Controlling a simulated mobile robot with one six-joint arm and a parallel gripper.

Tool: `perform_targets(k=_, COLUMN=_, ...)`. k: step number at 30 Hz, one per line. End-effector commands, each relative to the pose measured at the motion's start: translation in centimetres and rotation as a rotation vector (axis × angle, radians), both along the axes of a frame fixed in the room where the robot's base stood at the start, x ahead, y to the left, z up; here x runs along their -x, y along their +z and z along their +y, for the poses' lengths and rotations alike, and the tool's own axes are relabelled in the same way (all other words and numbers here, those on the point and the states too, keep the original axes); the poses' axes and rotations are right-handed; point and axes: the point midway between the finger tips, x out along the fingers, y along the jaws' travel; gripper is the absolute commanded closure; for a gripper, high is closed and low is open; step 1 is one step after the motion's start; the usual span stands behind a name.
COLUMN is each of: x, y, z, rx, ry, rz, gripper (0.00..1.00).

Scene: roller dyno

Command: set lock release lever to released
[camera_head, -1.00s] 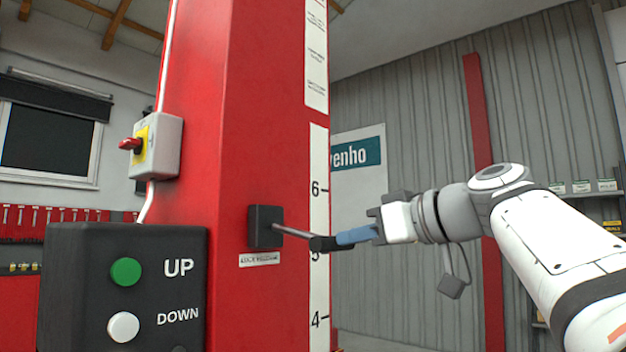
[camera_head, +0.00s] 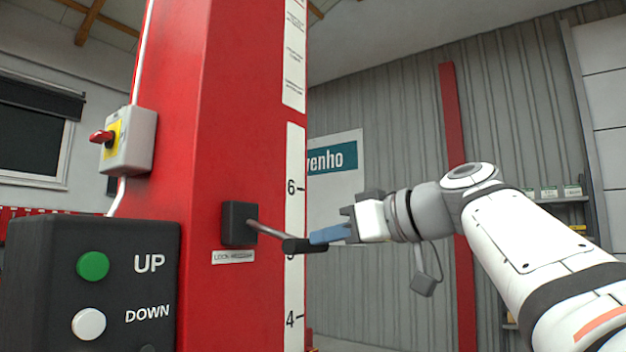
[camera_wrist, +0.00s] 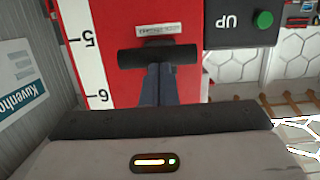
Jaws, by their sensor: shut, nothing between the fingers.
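The lock release lever is a metal rod with a black grip (camera_head: 304,246), coming out of a black box (camera_head: 238,223) on the red column. The rod slopes slightly down to the right. My gripper (camera_head: 318,237) is shut and empty, its blue-grey fingers at the black grip. In the wrist view the black grip (camera_wrist: 158,56) lies crosswise at the tips of my gripper (camera_wrist: 158,72). The fingertips seem to touch it or lie very close; I cannot tell which. A small label (camera_head: 233,257) sits under the box, with part of its text unclear.
A black panel with a green UP button (camera_head: 92,266) and a white DOWN button (camera_head: 89,324) stands at the lower left. A grey box with a red switch (camera_head: 103,137) is on the column's left side.

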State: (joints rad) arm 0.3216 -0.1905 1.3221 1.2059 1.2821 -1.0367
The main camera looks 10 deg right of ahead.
Motion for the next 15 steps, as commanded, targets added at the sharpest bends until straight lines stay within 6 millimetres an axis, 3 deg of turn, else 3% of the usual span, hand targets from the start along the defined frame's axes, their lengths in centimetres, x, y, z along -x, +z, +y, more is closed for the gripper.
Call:
perform_targets(k=5, x=1.0, y=3.2, z=-1.3, rx=0.001, ry=0.003, rz=-0.001, gripper=1.0)
perform_targets(k=15, x=4.8, y=3.3, z=-5.7, rx=0.001, ry=0.0, rz=0.001, gripper=1.0)
